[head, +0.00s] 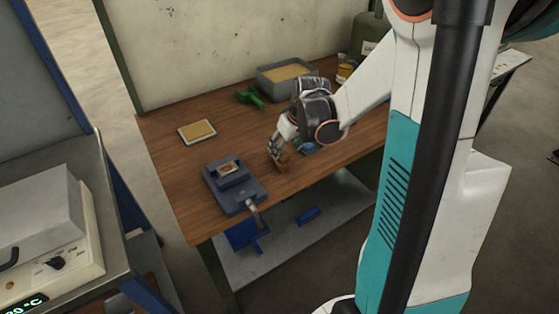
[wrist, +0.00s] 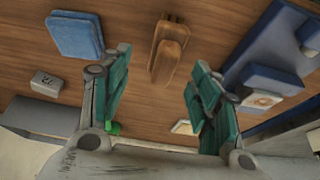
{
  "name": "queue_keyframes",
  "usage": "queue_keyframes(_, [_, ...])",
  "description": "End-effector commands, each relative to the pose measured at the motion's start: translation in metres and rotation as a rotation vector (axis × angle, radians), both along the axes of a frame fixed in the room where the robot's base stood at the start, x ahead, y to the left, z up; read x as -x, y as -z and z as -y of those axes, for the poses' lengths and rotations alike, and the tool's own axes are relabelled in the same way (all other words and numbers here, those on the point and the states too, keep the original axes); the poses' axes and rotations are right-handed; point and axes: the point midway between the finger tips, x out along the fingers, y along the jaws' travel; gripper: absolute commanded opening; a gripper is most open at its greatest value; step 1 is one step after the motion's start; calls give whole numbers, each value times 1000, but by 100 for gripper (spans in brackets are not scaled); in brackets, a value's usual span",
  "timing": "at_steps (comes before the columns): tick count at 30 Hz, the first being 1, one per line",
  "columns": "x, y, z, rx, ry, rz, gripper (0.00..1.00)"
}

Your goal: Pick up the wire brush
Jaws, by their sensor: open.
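A brown wooden piece that I take to be the wire brush (head: 283,157) lies on the workbench (head: 180,165) just under my gripper (head: 276,144). In the wrist view the wire brush (wrist: 168,50) shows as a wooden block with a raised handle, lying ahead of and between the two teal fingers of my gripper (wrist: 162,58). The fingers are apart with nothing held. I cannot see the bristles. In the head view the gripper hides part of the brush.
A blue vise (head: 235,188) stands left of the brush near the front edge. A blue object (wrist: 75,35) lies on the other side. A framed tan pad (head: 197,131), green object (head: 250,96) and grey bin (head: 262,80) are farther back. Bench between pad and vise is clear.

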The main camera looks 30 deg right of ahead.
Motion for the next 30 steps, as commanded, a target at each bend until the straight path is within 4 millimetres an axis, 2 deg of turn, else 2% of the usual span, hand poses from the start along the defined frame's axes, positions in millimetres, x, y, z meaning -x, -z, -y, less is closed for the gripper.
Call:
queue_keyframes(5, [-4,10,-2,0,-1,0,57])
queue_keyframes(14, [-19,48,-7,0,-1,0,57])
queue_keyframes(21, [-20,49,-7,0,0,0,57])
queue_keyframes(22, [-20,49,-7,0,0,0,54])
queue_keyframes(28, [-20,49,-7,0,0,0,9])
queue_keyframes(30, [-20,49,-7,0,0,0,8])
